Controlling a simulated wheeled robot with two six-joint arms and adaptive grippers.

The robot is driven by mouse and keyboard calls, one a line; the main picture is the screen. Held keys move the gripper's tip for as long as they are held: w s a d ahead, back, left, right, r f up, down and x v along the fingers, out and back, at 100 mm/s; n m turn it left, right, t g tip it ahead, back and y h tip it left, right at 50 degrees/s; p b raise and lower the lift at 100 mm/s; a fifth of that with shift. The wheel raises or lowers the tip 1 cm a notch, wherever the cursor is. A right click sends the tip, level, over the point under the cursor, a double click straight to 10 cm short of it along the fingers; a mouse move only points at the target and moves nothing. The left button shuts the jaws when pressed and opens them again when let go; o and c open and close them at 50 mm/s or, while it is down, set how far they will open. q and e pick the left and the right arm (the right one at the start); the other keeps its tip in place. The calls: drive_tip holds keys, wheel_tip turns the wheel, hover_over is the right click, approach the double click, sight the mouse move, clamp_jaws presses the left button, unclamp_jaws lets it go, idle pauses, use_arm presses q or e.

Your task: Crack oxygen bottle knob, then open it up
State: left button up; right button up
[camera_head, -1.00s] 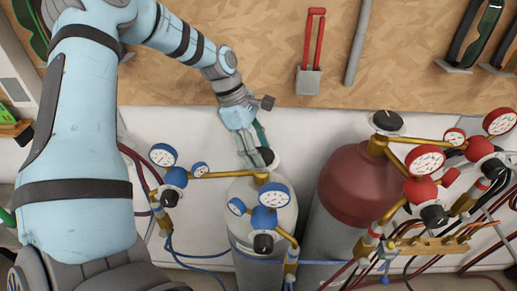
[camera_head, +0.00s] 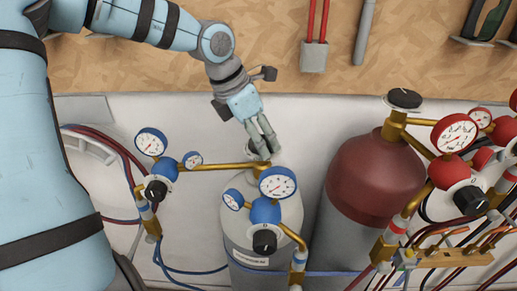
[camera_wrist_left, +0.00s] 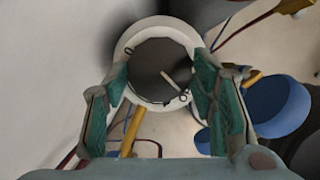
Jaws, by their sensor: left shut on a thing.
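The oxygen bottle (camera_head: 238,225) is the pale grey cylinder with blue regulators in the head view. Its dark round knob (camera_wrist_left: 160,70) sits on top, with a light pointer mark on its face in the left wrist view. My left gripper (camera_head: 264,148) comes down from above and is shut on the knob, one finger on each side of it. In the wrist view the green finger pads (camera_wrist_left: 162,88) flank the knob. The knob is mostly hidden by the fingers in the head view. My right gripper is not in view.
Blue gauges (camera_head: 277,183) and brass pipes stand close around the bottle top. A dark red cylinder (camera_head: 372,175) with a black knob (camera_head: 404,100) and red gauges stands to the right. Hoses hang at the left. Tools hang on the wooden board behind.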

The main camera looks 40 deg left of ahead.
use_arm(q)
drive_tip(key=shift+d+n, duration=0.1)
drive_tip(key=shift+n, duration=0.3)
drive_tip(key=shift+r+n+y+p, duration=0.2)
drive_tip(key=shift+n+y+p, duration=0.2)
drive_tip(key=shift+n+p, duration=0.45)
drive_tip(key=shift+f+n+y+p, duration=0.25)
drive_tip(key=shift+n+p, duration=0.4)
drive_tip(key=shift+p, duration=0.65)
drive_tip(key=o, duration=1.1)
drive_tip(key=shift+d, duration=0.1)
drive_tip(key=shift+o, duration=0.2)
drive_tip(key=shift+r, duration=0.1)
drive_tip(key=v, duration=0.7)
drive_tip(key=shift+s+r, duration=0.2)
drive_tip(key=shift+w, duration=0.1)
